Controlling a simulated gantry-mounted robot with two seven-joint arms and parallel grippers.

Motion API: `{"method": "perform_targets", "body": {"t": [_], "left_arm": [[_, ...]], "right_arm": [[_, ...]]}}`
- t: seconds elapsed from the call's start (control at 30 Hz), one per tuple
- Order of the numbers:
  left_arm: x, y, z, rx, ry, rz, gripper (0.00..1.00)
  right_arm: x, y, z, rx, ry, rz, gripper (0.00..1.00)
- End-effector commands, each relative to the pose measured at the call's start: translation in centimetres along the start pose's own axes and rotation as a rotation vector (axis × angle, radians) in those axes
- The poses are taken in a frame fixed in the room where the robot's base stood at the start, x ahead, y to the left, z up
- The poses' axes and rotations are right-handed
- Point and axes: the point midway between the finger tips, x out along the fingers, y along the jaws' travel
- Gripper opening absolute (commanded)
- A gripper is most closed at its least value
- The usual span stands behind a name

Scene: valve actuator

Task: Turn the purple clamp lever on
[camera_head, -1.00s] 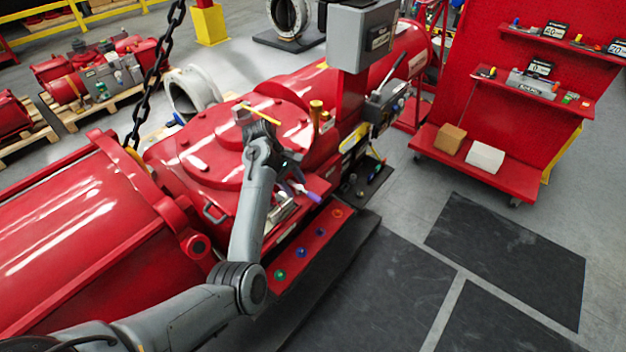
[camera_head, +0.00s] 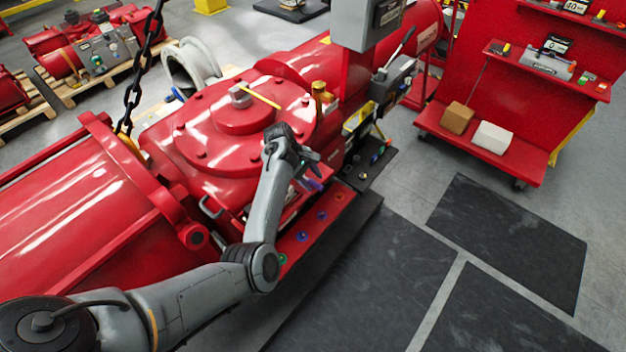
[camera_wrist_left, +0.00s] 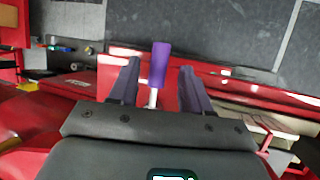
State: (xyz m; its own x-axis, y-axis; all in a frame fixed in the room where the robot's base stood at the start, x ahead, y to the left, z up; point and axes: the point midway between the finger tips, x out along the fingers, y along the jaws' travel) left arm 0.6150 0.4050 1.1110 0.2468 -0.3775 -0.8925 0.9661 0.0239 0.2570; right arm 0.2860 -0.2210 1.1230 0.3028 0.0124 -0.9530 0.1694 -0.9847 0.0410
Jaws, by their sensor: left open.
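The purple clamp lever (camera_wrist_left: 158,64) shows in the left wrist view, with a purple grip on a pale shaft. It stands between the two spread fingers of my left gripper (camera_wrist_left: 158,84), with a gap on each side. In the head view the purple lever (camera_head: 312,184) is partly hidden beside my gripper. My left gripper (camera_head: 308,172) is there at the side of the red valve actuator (camera_head: 205,150), open and empty. The lever's base is hidden by the gripper body in the wrist view. My right gripper is not in view.
A red ledge with several coloured buttons (camera_head: 302,236) runs along the actuator's side below my arm. A grey box (camera_head: 367,22) stands above the actuator. A red shelf cart (camera_head: 480,150) is at the right. The floor with dark mats (camera_head: 385,285) is clear.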

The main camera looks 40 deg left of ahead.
Motion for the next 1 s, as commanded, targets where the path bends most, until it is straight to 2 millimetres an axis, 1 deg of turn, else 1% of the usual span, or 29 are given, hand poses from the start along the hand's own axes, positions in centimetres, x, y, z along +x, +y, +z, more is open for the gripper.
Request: {"method": "perform_targets", "body": {"t": [0.1,0.2,0.5,0.53,0.83,1.0], "left_arm": [[1.0,0.0,0.0,0.0,-0.001,0.0,0.48],[1.4,0.0,0.0,0.001,0.0,0.001,0.48],[1.6,0.0,0.0,0.001,0.0,0.001,0.48],[1.6,0.0,0.0,0.001,0.001,0.001,0.47],[1.6,0.0,0.0,0.001,0.001,0.001,0.01],[1.6,0.0,0.0,0.001,0.001,0.001,0.0]], "right_arm": [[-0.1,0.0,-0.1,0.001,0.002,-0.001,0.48],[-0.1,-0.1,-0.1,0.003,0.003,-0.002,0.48],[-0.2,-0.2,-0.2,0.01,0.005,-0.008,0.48],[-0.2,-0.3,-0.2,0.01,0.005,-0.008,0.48],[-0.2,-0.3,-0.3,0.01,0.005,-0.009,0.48],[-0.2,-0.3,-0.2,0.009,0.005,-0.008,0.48]]}}
